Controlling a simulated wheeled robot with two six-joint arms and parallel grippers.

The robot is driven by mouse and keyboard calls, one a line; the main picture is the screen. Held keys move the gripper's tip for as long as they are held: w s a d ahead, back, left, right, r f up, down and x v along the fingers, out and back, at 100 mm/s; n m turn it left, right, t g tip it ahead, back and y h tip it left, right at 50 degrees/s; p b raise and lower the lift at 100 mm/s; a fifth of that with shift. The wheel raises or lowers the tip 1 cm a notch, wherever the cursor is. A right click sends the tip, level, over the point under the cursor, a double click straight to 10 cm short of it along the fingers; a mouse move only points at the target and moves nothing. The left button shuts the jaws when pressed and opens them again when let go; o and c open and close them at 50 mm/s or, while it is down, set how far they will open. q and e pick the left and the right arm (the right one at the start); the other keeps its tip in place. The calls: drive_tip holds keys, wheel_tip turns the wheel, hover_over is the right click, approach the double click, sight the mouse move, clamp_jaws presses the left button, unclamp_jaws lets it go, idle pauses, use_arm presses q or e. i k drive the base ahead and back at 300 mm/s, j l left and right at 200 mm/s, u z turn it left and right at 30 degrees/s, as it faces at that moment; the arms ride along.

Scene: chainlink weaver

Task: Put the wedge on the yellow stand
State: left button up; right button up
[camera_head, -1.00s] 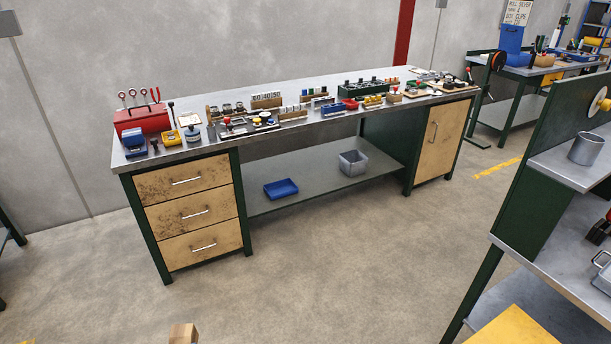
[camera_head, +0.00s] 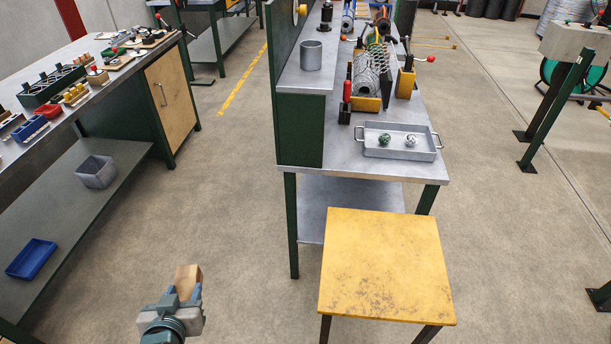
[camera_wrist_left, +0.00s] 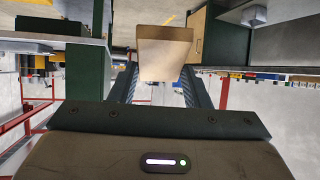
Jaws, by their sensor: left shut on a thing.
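The wedge (camera_head: 187,279) is a tan wooden block held in my left gripper (camera_head: 184,292), low in the head view. In the left wrist view the wedge (camera_wrist_left: 163,54) sits between the two dark fingers of the left gripper (camera_wrist_left: 158,84). The yellow stand (camera_head: 387,265) is a square, scuffed yellow top on dark legs, at the lower right of the head view. The wedge is to the left of the stand and apart from it, with open floor showing between them. My right gripper is not in view.
A grey workbench (camera_head: 310,168) with a green side panel stands just behind the yellow stand. It bears a metal tray (camera_head: 425,157) with two balls, and a grey cup (camera_head: 311,56). A long bench (camera_head: 120,95) stands at the left. The floor between the benches is clear.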

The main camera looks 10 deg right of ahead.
sight(411, 260)
drive_tip(key=i+j+z, duration=0.1)
drive_tip(key=z, duration=0.35)
drive_tip(key=i+j+z, duration=0.1)
drive_tip(key=j+z, duration=0.15)
drive_tip(key=z, duration=0.2)
drive_tip(key=j+z, duration=0.25)
drive_tip(key=z, duration=0.25)
drive_tip(key=i+j+z, duration=0.1)
drive_tip(key=j+z, duration=0.15)
drive_tip(key=z, duration=0.2)
